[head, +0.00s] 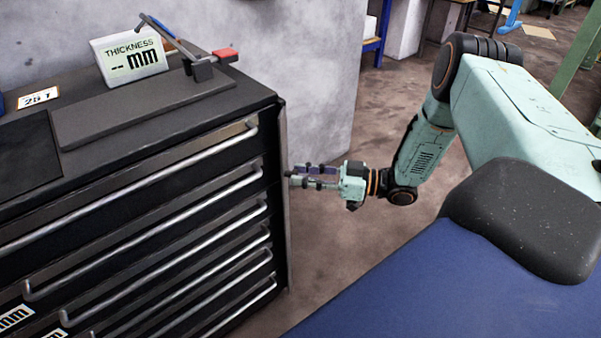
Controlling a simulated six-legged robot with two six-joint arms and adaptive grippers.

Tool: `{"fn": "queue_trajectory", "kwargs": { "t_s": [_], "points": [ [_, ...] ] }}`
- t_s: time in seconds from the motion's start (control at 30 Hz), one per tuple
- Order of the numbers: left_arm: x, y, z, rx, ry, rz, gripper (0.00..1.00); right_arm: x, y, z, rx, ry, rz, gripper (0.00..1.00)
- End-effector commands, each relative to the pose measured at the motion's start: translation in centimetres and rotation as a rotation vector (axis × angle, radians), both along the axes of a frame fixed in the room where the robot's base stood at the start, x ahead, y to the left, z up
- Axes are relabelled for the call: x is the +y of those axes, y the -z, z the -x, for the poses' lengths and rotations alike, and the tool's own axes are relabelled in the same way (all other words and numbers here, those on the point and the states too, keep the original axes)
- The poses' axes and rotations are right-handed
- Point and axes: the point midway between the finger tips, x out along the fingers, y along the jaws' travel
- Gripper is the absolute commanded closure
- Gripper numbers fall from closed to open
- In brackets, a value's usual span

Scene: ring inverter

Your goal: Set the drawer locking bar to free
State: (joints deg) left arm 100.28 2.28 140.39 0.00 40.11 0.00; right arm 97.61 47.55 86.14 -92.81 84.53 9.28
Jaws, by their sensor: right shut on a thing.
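The drawer locking bar (285,140) is a thin grey upright strip at the right front edge of a black drawer cabinet (279,200). It runs down beside the ends of the drawer handles. My right gripper (298,177) comes in from the right at about the bar's mid-height. Its fingertips meet the bar's edge and are shut on it. The exact grip is small and partly hidden. My left gripper is out of view.
Several drawers with long silver handles (150,185) fill the cabinet front. On top are a thickness display (130,58), a dark plate (140,110) and a red-ended gauge (203,68). Open floor (340,240) lies right of the cabinet.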

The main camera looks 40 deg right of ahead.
Motion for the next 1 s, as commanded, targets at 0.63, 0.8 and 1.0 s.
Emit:
{"fn": "queue_trajectory", "kwargs": {
  "t_s": [0.63,0.8,1.0],
  "points": [
    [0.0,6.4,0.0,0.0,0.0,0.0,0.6,-2.5,0.5,-1.5,-0.004,-0.484,0.002,1.0],
    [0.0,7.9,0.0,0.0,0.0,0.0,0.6,-2.7,0.4,-1.8,-0.003,-0.554,0.001,1.0],
    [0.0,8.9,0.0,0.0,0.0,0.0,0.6,-2.9,0.2,-2.0,-0.002,-0.606,-0.001,1.0]
  ]
}}
